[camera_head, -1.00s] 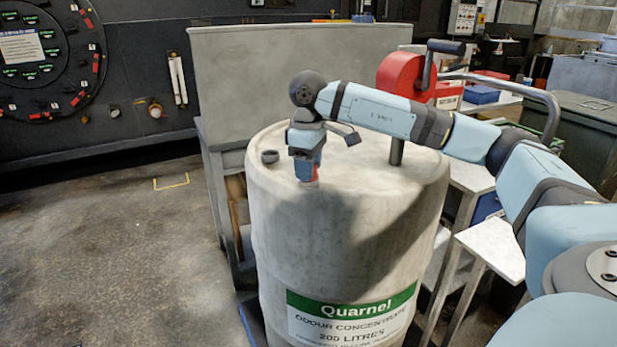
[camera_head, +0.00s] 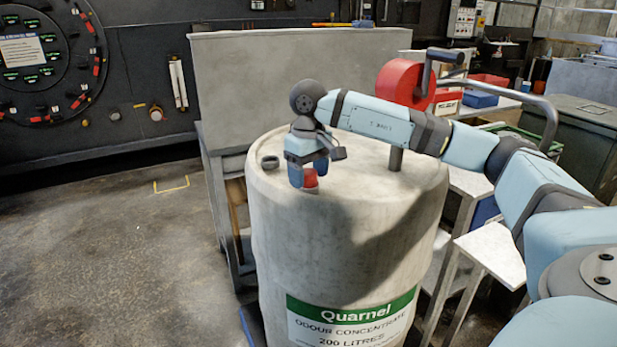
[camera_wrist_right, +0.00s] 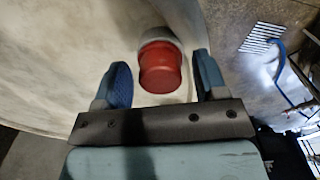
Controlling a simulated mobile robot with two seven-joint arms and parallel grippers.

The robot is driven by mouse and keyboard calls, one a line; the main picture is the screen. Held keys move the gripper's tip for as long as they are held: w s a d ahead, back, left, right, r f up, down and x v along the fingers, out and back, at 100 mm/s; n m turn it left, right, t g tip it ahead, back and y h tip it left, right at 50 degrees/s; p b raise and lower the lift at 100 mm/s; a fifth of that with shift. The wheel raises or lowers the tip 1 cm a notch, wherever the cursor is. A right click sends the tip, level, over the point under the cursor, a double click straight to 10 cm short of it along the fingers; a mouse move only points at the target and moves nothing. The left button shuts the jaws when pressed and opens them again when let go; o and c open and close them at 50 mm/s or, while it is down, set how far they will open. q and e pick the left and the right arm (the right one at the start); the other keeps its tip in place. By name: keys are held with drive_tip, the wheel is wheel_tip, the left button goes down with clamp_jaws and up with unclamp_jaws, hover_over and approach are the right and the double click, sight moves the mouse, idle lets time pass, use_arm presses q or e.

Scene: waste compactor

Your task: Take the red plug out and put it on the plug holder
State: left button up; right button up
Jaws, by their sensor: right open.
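The red plug (camera_head: 310,179) stands at the top of the large pale drum (camera_head: 330,235), near its front-left rim. My right gripper (camera_head: 308,180) comes down over it, open, with the plug between its fingers. In the right wrist view the red plug (camera_wrist_right: 160,70) sits between the two spread blue fingers (camera_wrist_right: 163,72), with a visible gap on each side. A pale grey collar shows at the plug's far end. A small dark ring (camera_head: 270,162) lies on the drum top to the left; I cannot tell whether it is the plug holder. My left gripper is not in view.
A red reel with a crank (camera_head: 401,82) rises on a post at the right of the drum top. A grey panelled bench (camera_head: 270,75) stands behind the drum. White side tables (camera_head: 492,250) are at the right. The floor at the left is clear.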

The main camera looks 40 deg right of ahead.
drive_tip(key=m, duration=0.3)
drive_tip(key=shift+p, duration=0.4)
drive_tip(key=m+p, duration=0.1)
drive_tip(key=m, duration=0.6)
drive_tip(key=shift+m+p, duration=0.3)
drive_tip(key=shift+m, duration=0.1)
drive_tip(key=shift+m+p, duration=0.3)
drive_tip(key=shift+m, duration=2.1)
drive_tip(key=c, duration=1)
drive_tip(key=n, duration=0.5)
